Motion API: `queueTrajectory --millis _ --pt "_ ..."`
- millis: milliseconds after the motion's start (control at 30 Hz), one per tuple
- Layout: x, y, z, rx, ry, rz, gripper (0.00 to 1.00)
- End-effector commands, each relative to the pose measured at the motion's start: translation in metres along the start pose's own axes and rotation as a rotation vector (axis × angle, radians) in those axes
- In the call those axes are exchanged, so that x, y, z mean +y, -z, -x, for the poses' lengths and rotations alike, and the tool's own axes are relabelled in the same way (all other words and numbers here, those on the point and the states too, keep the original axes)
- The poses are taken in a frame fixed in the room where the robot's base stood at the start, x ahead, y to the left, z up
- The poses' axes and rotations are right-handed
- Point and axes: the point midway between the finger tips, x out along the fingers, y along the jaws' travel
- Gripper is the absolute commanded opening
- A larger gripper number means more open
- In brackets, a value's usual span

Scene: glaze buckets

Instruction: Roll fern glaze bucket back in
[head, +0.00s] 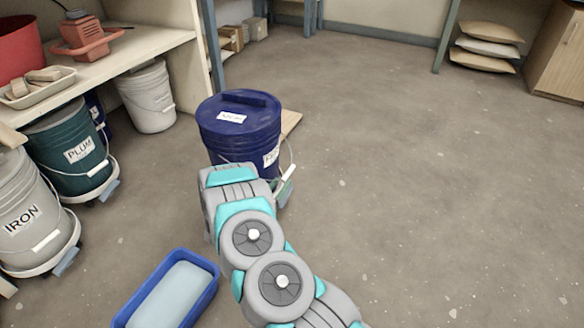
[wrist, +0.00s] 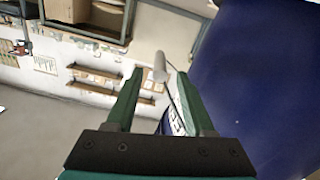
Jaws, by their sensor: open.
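A dark blue lidded bucket (head: 238,135) stands on the floor in the head view, out in front of the shelf unit. It has a label on the lid and one on its side; the side label is only partly readable, starting like "FE". Its base is hidden behind my arm. A thin wire handle hangs on its right side. My gripper (wrist: 157,85) is at that side, mostly hidden in the head view. In the wrist view its green fingers are open, with the pale handle grip (wrist: 160,62) showing between the tips. The bucket wall (wrist: 255,75) fills the right side there.
A green PLUM bucket (head: 67,138) and grey IRON bucket (head: 45,203) stand on wheeled bases at left. A white bucket (head: 151,112) and another blue one (head: 95,108) are under the shelf (head: 120,55). A blue tray (head: 209,287) lies on the floor in front. The right floor is clear.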

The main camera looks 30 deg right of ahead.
Motion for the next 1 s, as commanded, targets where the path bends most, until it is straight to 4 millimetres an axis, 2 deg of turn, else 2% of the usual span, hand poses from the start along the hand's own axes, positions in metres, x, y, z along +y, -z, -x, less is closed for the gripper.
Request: queueTrajectory --millis 167,400,600,733,1000 --pt "0.001 -0.001 -0.009 0.001 -0.002 0.001 0.53" --pt "0.001 0.0 -0.046 0.004 -0.004 -0.001 0.53" --pt "0.001 -0.001 -0.069 0.0 -0.001 0.0 0.53" --pt "0.001 0.0 -0.077 0.0 -0.001 0.0 0.53" --pt "0.0 0.0 -0.078 0.0 0.0 0.0 0.53"
